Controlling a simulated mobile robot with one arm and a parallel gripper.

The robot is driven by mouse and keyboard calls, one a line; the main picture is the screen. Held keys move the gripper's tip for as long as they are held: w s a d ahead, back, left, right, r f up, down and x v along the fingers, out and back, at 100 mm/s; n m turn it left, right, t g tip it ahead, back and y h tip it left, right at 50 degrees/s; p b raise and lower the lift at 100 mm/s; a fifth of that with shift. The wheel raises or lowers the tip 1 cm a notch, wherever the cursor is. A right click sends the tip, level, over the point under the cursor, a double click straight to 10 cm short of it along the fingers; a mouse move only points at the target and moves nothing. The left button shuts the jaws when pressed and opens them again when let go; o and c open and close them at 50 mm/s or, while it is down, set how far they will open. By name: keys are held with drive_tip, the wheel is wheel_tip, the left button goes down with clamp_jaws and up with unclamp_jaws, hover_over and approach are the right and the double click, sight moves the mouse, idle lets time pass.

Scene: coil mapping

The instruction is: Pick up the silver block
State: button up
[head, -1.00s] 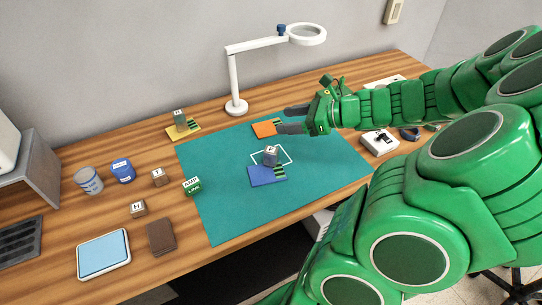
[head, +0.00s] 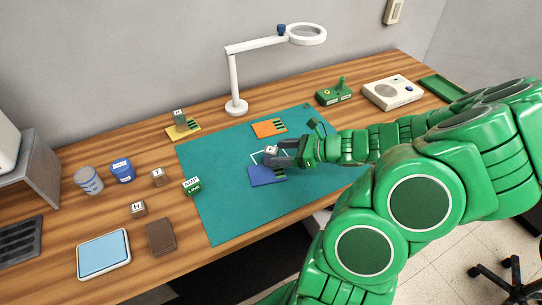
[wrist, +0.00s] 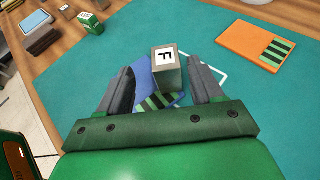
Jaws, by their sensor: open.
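A silver-grey block (head: 269,150) with a white top label stands on the teal mat, by a white square outline and the blue card (head: 262,176). In the wrist view the block (wrist: 168,76) shows the letter F and stands upright at the far edge of the blue card with striped corner (wrist: 158,101). My gripper (head: 277,154) is low over the mat, its fingers reaching to the block from the right. In the wrist view my gripper (wrist: 161,80) is open, one finger on each side of the block, with gaps visible. Another grey block (head: 179,115) stands on a yellow card.
An orange card (head: 268,128) lies on the mat behind my gripper. A green block (head: 192,186) is at the mat's left edge. Two small brown blocks (head: 158,177) (head: 138,209) and a blue tray (head: 103,254) are further left. A white lamp (head: 236,104) stands behind.

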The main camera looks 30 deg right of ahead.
sight(266, 151)
drive_tip(key=shift+w+x, duration=0.25)
drive_tip(key=shift+x, duration=2.6)
drive_tip(key=shift+w+d, duration=0.1)
drive_tip(key=shift+w, duration=0.05)
clamp_jaws()
drive_tip(key=shift+r, duration=0.15)
